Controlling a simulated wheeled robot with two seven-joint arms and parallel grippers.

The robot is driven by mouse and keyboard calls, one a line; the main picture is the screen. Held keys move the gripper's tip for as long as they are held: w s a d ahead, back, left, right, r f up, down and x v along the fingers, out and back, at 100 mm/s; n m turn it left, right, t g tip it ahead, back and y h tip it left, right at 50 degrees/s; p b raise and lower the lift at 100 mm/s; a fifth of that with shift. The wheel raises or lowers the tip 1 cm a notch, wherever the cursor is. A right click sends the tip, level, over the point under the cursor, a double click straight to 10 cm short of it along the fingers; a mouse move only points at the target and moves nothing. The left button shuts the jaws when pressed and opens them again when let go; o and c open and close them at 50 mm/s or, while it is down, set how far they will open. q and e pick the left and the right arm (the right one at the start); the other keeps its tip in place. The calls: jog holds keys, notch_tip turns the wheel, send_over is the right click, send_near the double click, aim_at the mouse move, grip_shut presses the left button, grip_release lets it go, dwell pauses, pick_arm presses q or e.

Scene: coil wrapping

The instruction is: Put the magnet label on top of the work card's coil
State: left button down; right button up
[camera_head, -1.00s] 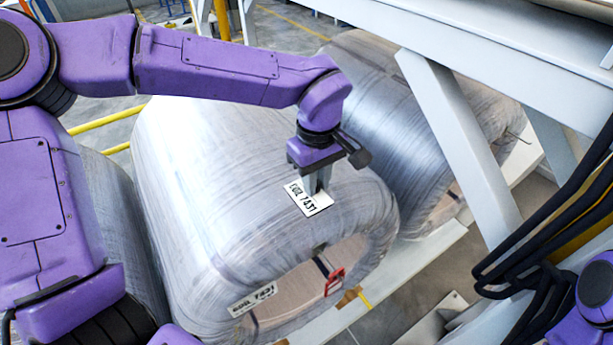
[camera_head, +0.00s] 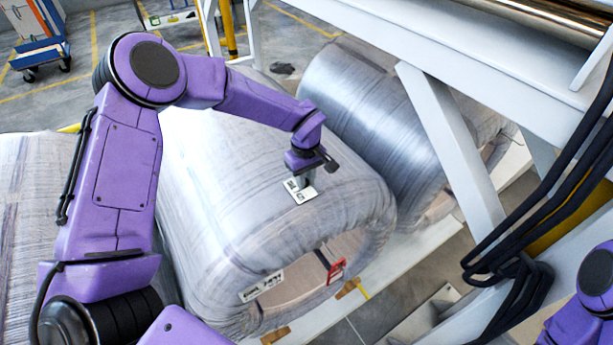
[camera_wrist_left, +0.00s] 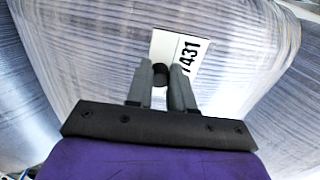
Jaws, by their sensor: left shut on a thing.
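The magnet label (camera_head: 301,191) is a white card with black print, at the top of the middle wrapped coil (camera_head: 240,190). My left gripper (camera_head: 303,180) is above it, pointing down, shut on the label's dark knob. In the left wrist view the label (camera_wrist_left: 172,48) shows "7431" and the fingers (camera_wrist_left: 161,80) close around the round black knob. The label lies close to the coil's wrap; I cannot tell if it touches. A tag reading "COIL 7431" (camera_head: 262,286) is on the same coil's front end. My right gripper is not in view.
Another wrapped coil (camera_head: 375,120) lies behind to the right, and one (camera_head: 35,190) at the left. A white steel frame (camera_head: 455,150) and black hoses (camera_head: 520,265) stand at the right. A red clip (camera_head: 336,270) hangs at the coil's bore.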

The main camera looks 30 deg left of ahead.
pick_arm(q)
jog(key=shift+w+f, duration=0.1)
jog(key=shift+w, duration=0.05)
jog(key=c, duration=1.4)
grip_release()
jog(key=shift+s, duration=0.2)
jog(key=o, duration=0.4)
jog(key=shift+r, duration=0.2)
notch_tip(320, 180, up, 12)
jog(key=b, duration=0.2)
